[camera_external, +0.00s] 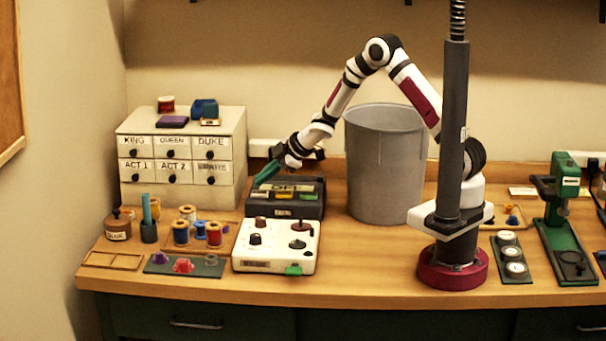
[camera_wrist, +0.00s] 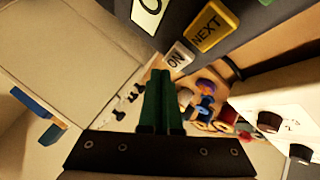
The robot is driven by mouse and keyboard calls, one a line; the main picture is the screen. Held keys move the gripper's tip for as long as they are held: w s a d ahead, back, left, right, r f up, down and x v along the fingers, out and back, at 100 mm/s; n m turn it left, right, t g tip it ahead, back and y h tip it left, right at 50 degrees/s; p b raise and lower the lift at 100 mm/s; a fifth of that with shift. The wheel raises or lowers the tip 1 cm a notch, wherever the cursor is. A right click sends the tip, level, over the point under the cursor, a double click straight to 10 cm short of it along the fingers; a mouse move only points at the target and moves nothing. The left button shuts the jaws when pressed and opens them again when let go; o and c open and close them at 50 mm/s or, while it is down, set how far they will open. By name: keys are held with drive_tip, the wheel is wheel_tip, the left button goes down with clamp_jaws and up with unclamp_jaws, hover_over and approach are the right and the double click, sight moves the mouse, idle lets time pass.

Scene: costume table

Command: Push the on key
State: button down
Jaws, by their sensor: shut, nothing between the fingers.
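The on key is a pale key marked ON in the wrist view (camera_wrist: 177,58), on the side of a dark box (camera_external: 312,208) beside a yellow NEXT key (camera_wrist: 212,27). The box's top panel (camera_external: 291,188) reads OFF in the external view. My gripper (camera_external: 259,181) is shut and empty, its green fingers tilted down at the box's left end. In the wrist view my gripper (camera_wrist: 161,74) has its fingertips just below and left of the on key. I cannot tell whether they touch it. In the external view the fingers and dim light obscure this key.
A white control box with knobs (camera_external: 275,248) stands in front of the dark box. A cream drawer cabinet (camera_external: 182,160) is to the left, a grey bin (camera_external: 386,165) to the right. Thread spools (camera_external: 181,232) and a glue pot (camera_external: 118,225) stand at front left.

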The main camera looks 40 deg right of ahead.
sight(265, 192)
drive_tip(key=shift+f, duration=0.1)
idle(0.3)
drive_tip(key=shift+f, duration=0.35)
drive_tip(key=shift+f, duration=0.5)
idle(0.5)
drive_tip(key=shift+r, duration=0.9)
wheel_tip(265, 192, up, 6)
